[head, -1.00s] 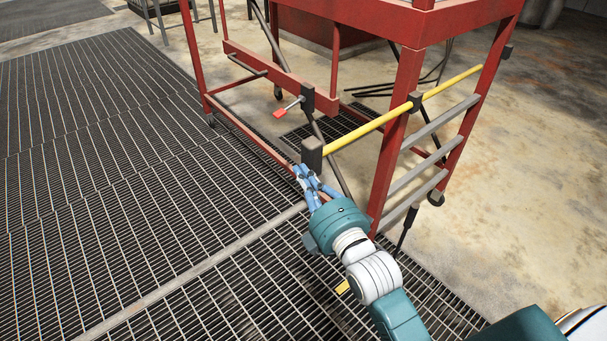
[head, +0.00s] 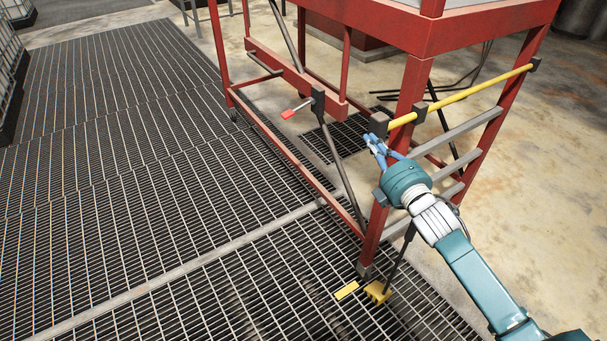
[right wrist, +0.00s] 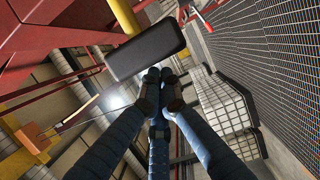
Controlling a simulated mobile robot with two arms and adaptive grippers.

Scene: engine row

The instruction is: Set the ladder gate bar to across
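The yellow gate bar (head: 470,95) runs through a black bracket (head: 421,111) on the near red post. Its right end meets the black bracket (head: 535,64) on the far post, above the grey ladder rungs (head: 470,133). A black block (head: 380,122) caps its left end, a little left of the near post. In the right wrist view this block (right wrist: 145,50) is just beyond the fingertips. My right gripper (head: 374,142) has its blue fingers together at the block, with nothing visible between them. Whether they touch it is unclear. My left gripper is out of view.
The red frame (head: 412,85) stands close beside my right arm. Yellow pieces (head: 377,292) lie at the post's foot. The grating (head: 130,190) at left is open.

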